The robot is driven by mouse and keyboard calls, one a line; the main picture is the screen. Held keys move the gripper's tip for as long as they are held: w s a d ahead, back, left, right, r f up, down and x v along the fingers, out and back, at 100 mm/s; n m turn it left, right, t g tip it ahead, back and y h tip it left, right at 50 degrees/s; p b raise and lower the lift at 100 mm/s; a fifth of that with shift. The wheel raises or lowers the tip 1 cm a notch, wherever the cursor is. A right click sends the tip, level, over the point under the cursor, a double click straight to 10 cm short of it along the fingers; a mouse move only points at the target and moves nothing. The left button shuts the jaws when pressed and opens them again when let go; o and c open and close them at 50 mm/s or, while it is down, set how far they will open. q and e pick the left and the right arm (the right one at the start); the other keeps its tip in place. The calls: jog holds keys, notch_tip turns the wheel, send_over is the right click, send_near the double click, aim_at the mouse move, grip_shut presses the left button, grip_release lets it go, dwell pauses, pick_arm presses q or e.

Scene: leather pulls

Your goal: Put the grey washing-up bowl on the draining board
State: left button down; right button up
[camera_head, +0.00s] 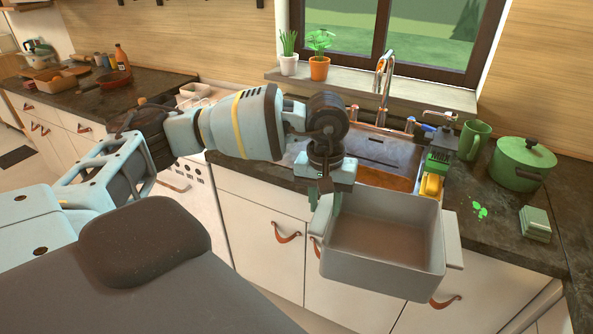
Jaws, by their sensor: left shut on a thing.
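The grey washing-up bowl (385,262) is a rectangular tub with a lug on its right side. It hangs roughly level, open side up and empty, in front of the counter edge and the white cupboards. My left gripper (331,196) is shut on the bowl's left rim, near its back left corner. The metal sink (385,180) is behind the bowl, its front partly hidden by the bowl. The draining board (289,160) seems to be the metal strip left of the sink, mostly hidden by my left arm. My right gripper is out of view.
A tap (383,85) stands behind the sink. A yellow sponge (431,186), a green brush holder (437,160), a green mug (474,140) and a green pot (522,163) stand right of it. Plant pots (319,68) sit on the window sill.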

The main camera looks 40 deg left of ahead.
pick_arm(q)
jog(key=s+d+m, duration=0.2)
jog(key=d+m, duration=0.2)
jog(key=d, duration=0.2)
jog(key=shift+s+d+r, duration=0.15)
jog(key=shift+d+r, duration=0.15)
jog(key=shift+d, duration=0.1)
